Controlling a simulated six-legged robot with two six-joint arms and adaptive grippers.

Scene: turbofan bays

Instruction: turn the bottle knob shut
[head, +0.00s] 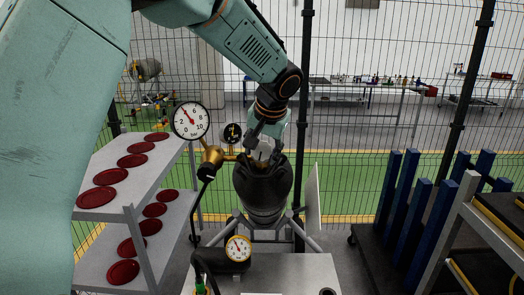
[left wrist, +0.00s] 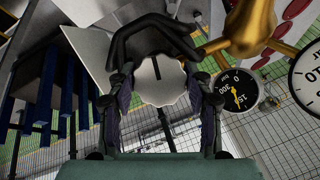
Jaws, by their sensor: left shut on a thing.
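The bottle knob (left wrist: 160,88) is a pale, scalloped disc with a dark line across its face in the left wrist view. It also shows in the head view (head: 263,150), on top of the dark bottle (head: 262,185), and is partly covered by my gripper. My left gripper (head: 266,141) reaches down from above. In the left wrist view its two fingers (left wrist: 163,84) stand on opposite sides of the knob and are shut on it. A brass regulator (head: 211,156) with a white dial gauge (head: 190,120) and a small black gauge (head: 232,133) sits beside the knob. My right gripper is out of view.
A grey shelf rack (head: 130,215) with several red discs stands at the left. A cart with blue posts (head: 400,205) stands at the right. A metal bench (head: 290,275) with another gauge (head: 238,248) is in front of the bottle. A wire fence runs behind.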

